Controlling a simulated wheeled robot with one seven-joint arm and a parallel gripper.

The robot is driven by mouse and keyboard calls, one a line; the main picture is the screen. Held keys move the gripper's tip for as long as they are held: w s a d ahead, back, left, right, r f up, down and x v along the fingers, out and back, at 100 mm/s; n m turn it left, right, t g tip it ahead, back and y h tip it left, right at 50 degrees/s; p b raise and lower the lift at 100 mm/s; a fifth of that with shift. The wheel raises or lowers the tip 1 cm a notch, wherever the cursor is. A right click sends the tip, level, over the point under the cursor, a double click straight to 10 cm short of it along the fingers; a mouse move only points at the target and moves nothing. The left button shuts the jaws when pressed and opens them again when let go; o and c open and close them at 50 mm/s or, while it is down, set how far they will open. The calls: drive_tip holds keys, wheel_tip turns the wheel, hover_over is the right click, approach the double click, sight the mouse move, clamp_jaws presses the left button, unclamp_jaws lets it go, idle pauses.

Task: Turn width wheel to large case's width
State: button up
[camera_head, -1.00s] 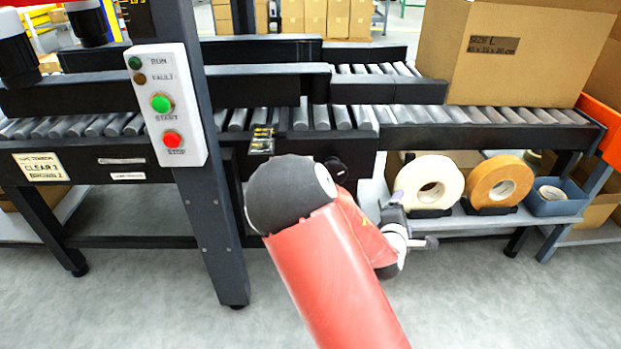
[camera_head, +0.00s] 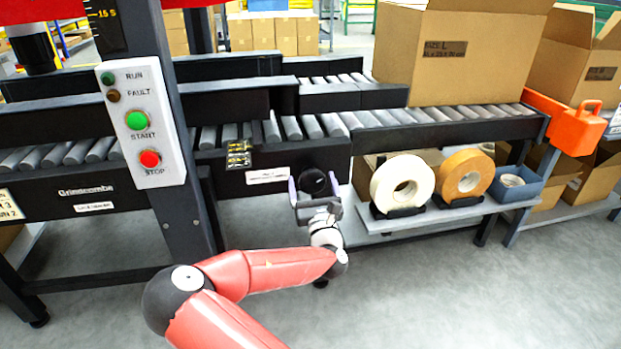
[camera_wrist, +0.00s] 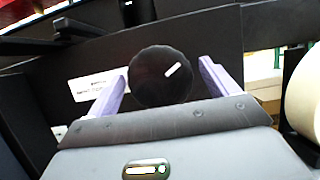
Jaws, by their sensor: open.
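The width wheel (camera_head: 313,182) is a round black knob on the front of the conveyor frame. In the wrist view the wheel (camera_wrist: 161,76) shows a white mark on its face, pointing up and right. My gripper (camera_head: 314,192) is open, with its two lilac fingers on either side of the wheel. In the wrist view the gripper (camera_wrist: 163,88) has one finger left and one right of the wheel, with a gap visible on each side. The large case (camera_head: 470,60), an open carton labelled "SIZE L", stands on the rollers at the right. Its smaller print is hard to read.
A control panel (camera_head: 145,115) with start and stop buttons is on the upright at left. A yellow-marked scale (camera_head: 238,154) sits left of the wheel. Tape rolls (camera_head: 402,184) and a blue bin (camera_head: 515,185) stand on the lower shelf at right. Floor in front is clear.

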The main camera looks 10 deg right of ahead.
drive_tip(key=shift+x, duration=1)
drive_tip(key=shift+c, duration=0.5)
drive_tip(key=c, duration=0.9)
drive_tip(key=shift+f+m, duration=0.1)
drive_tip(key=shift+m, duration=0.4)
